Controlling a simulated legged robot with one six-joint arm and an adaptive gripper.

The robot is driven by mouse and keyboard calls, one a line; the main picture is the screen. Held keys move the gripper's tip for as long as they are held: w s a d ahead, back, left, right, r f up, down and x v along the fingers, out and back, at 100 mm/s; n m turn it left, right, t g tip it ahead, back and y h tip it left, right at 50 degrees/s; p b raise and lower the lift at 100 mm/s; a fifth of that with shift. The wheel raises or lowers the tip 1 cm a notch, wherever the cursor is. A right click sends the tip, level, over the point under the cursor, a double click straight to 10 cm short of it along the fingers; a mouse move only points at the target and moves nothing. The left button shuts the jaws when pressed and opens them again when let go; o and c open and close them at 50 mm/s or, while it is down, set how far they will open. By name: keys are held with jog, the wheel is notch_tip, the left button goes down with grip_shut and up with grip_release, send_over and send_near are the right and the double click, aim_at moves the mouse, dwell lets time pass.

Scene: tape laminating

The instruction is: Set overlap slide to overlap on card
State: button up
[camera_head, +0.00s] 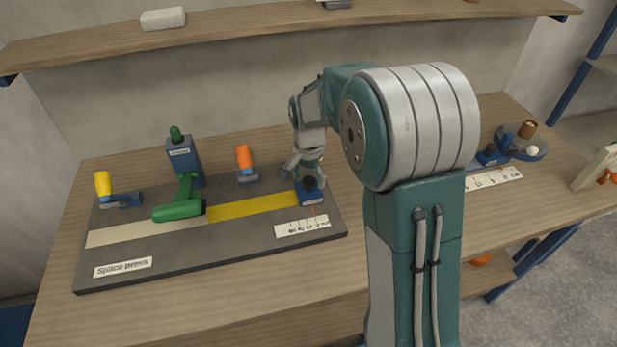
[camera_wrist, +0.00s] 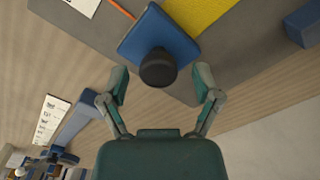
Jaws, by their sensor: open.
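The overlap slide is a blue block (camera_head: 312,195) with a black knob at the right end of the yellow tape (camera_head: 254,206). A thin orange pointer runs from it over a white scale card (camera_head: 302,227), whose marks are too small to read. In the wrist view the slide (camera_wrist: 160,35) and its black knob (camera_wrist: 158,69) are in front of my gripper. My gripper (camera_head: 308,170) is over the slide. In the wrist view its open fingers (camera_wrist: 161,76) stand on either side of the knob, with gaps visible.
The grey Splice press board (camera_head: 200,260) carries a green lever (camera_head: 178,210), cream tape (camera_head: 140,232), a yellow-handled clamp (camera_head: 103,184) and an orange-handled clamp (camera_head: 244,158). Another marked card (camera_head: 493,179) and a blue fixture (camera_head: 522,146) are at the right. A shelf (camera_head: 250,32) runs above.

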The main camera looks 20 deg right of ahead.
jog(key=shift+a, duration=0.15)
grip_shut()
jog(key=shift+a, duration=1.95)
grip_release()
jog(key=shift+d, duration=0.1)
notch_tip(320, 180, up, 12)
jog(key=shift+w+f, duration=0.1)
